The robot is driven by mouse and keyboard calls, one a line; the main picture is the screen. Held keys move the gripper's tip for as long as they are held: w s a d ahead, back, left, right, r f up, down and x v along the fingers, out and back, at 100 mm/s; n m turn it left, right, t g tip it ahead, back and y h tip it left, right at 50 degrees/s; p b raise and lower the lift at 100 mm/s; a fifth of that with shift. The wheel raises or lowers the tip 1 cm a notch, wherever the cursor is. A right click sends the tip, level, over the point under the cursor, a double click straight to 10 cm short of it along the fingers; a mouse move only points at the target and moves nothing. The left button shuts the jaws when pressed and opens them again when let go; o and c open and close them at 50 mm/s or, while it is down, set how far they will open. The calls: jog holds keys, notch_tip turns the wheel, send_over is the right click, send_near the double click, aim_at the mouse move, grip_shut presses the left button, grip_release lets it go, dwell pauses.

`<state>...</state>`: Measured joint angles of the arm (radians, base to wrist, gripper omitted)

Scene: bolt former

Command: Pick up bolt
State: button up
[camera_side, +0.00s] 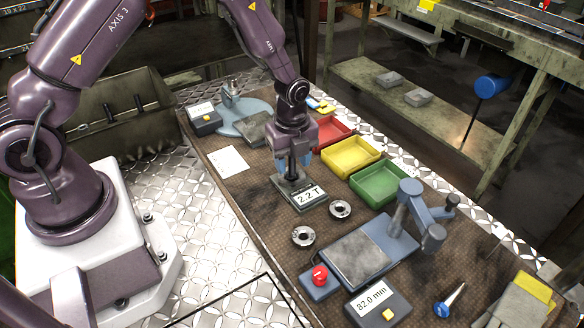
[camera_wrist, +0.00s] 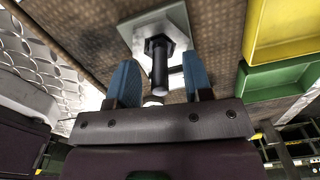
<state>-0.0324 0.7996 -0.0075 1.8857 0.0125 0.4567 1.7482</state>
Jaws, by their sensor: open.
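The bolt (camera_side: 292,168) is dark and stands upright on a grey plate (camera_side: 289,184) beside a display reading 2.2 T. In the wrist view the bolt (camera_wrist: 160,74) shows a dark shaft, with a wider hex-shaped part at its far end against the pale plate (camera_wrist: 177,20). My gripper (camera_side: 293,160) is over the plate with its blue fingers pointing down. In the wrist view my gripper (camera_wrist: 160,62) is open, one finger on each side of the bolt, with a visible gap on both sides. The fingers partly hide the bolt in the side view.
Red (camera_side: 330,131), yellow (camera_side: 350,153) and green (camera_side: 378,183) trays stand right of the plate. Two metal rings (camera_side: 303,236) (camera_side: 340,210) lie in front. A blue-grey press-like device (camera_side: 408,215) and an 82.0 mm display (camera_side: 375,299) stand nearer the camera. A paper sheet (camera_side: 229,161) lies left.

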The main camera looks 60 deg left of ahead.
jog(key=shift+f, duration=0.45)
jog(key=shift+c, duration=0.2)
grip_shut()
jog(key=shift+r, duration=0.2)
